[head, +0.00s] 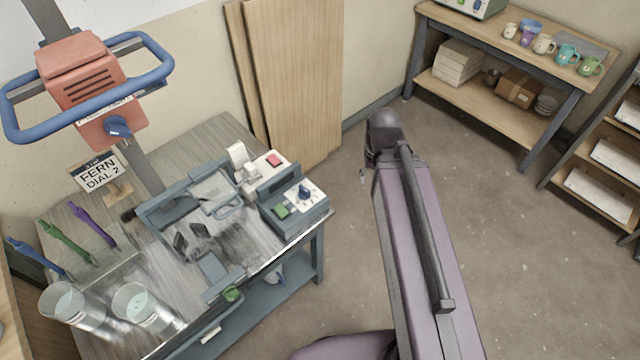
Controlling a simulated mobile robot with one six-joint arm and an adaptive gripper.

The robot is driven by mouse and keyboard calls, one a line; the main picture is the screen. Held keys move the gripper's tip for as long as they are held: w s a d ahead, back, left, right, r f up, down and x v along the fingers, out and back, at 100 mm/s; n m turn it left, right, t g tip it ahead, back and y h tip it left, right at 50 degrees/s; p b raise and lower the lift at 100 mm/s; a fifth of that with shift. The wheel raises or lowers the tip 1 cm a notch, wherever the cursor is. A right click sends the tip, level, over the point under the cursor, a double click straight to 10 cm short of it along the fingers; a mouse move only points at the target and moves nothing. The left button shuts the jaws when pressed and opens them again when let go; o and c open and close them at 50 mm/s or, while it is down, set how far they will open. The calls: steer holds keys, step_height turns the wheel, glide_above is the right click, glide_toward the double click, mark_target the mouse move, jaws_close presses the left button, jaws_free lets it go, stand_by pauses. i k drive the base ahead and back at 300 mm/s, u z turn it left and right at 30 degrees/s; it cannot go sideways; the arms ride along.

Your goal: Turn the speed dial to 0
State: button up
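A blue dial (117,126) sits on the front of the orange mixer head (82,75), at the upper left; its pointer setting is too small to read. A second dark blue dial (304,193) sits on the white top of a grey control box (296,208) at the bench's right end, beside a green button (281,211). I cannot tell from labels which is the speed dial. A sign reading "FERN DIAL 2" (99,172) stands below the mixer head. My purple arm rises right of the bench, apart from both dials; my gripper's fingers do not show.
A blue ring guard (150,80) surrounds the mixer head. The bench (205,132) holds clear buckets (145,308), coloured tools and a grey clamp frame. Wooden boards (290,80) lean behind. A shelf with mugs (545,43) stands at the back right. Floor between is clear.

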mark_target(304, 193)
steer(key=z, duration=0.6)
steer(key=k, duration=1.35)
steer(key=u, duration=0.7)
steer(key=i, duration=1)
steer(key=z, duration=0.05)
